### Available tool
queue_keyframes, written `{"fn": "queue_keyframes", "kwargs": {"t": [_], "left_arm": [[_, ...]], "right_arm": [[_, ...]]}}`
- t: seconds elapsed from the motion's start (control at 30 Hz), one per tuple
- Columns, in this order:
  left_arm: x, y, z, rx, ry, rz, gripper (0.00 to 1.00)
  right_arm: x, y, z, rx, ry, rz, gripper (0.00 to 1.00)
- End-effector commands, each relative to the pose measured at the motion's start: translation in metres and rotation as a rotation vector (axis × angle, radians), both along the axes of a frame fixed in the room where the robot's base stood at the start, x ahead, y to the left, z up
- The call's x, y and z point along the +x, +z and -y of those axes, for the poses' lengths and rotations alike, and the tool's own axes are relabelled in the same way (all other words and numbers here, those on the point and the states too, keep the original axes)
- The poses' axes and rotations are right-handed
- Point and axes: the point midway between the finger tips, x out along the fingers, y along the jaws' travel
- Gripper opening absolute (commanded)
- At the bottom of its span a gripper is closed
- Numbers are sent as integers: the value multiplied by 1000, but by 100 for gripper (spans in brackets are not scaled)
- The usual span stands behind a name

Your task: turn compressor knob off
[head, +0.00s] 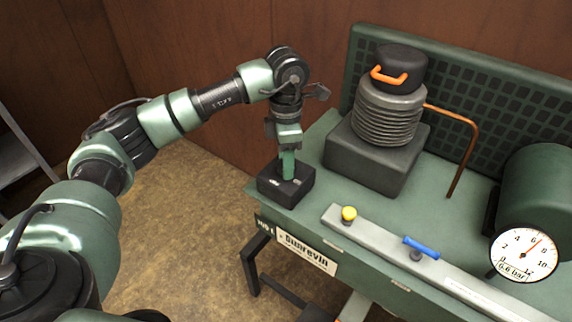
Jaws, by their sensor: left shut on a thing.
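A small black switch box (287,193) sits at the left end of the green bench. A green upright knob (288,167) rises from its top, which I take to be the compressor knob. My left gripper (287,150) points down from above and is shut on the green knob. Its fingers cover the knob's upper part, and I cannot tell the knob's setting. My right gripper is not in view.
A ribbed grey bellows (387,115) with an orange-handled black cap stands behind. A grey rail (385,244) carries a yellow knob (349,214) and a blue valve handle (421,247). A copper pipe (463,160), green tank (543,185) and gauge (525,254) are to the right.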

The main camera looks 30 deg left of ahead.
Motion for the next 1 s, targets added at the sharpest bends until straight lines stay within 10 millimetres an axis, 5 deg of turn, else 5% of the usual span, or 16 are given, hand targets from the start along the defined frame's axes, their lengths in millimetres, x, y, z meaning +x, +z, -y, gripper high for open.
{"fn": "queue_keyframes", "kwargs": {"t": [0.4, 0.97, 1.0], "left_arm": [[2, 2, 0, -2, -198, 9, 3], [2, 4, 0, -2, -230, 10, 3], [2, 4, 0, -2, -230, 10, 46]], "right_arm": [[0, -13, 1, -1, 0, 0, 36], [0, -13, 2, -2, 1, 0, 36], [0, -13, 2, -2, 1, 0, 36]]}}
